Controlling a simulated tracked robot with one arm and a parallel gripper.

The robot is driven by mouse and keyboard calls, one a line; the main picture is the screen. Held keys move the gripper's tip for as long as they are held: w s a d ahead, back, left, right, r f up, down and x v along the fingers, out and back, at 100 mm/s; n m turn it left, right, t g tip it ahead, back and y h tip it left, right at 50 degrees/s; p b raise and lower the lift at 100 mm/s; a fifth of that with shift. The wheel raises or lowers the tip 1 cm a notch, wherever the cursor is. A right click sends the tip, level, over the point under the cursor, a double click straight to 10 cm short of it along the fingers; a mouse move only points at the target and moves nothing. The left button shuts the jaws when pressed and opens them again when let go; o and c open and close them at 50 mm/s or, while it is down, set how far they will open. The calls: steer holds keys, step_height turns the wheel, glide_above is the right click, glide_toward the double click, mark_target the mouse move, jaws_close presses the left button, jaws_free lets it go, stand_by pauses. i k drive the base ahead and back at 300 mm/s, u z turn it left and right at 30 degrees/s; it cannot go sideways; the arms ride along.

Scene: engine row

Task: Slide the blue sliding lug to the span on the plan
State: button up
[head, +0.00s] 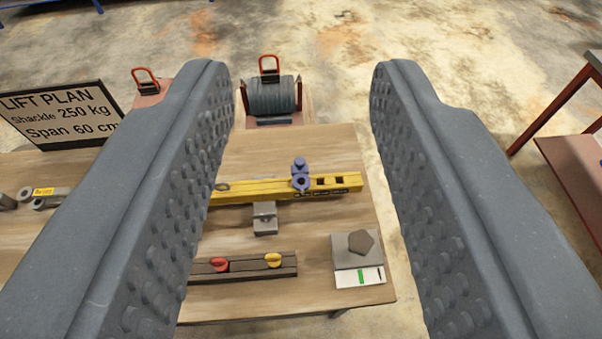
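The blue sliding lug (300,178) sits on the yellow beam (250,193), right of the beam's middle. Dark square holes show in the beam to the right of the lug. The lift plan sign (60,115) stands at the left and reads shackle 250 kg and span 60 cm. My gripper (300,85) is open and empty, its two grey fingers wide apart. The lug and beam show between and beyond the fingers. The beam's left end is hidden behind the left finger.
A dark bar with a red knob (220,265) and a yellow knob (273,260) lies in front. A dark ribbed drum (272,97) stands behind. Shackle-like grey parts (45,198) lie left.

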mark_target(300, 171)
steer(key=z, duration=0.05)
steer(key=k, duration=0.6)
steer(key=u, duration=0.65)
steer(key=i, duration=1.5)
steer(key=z, duration=0.5)
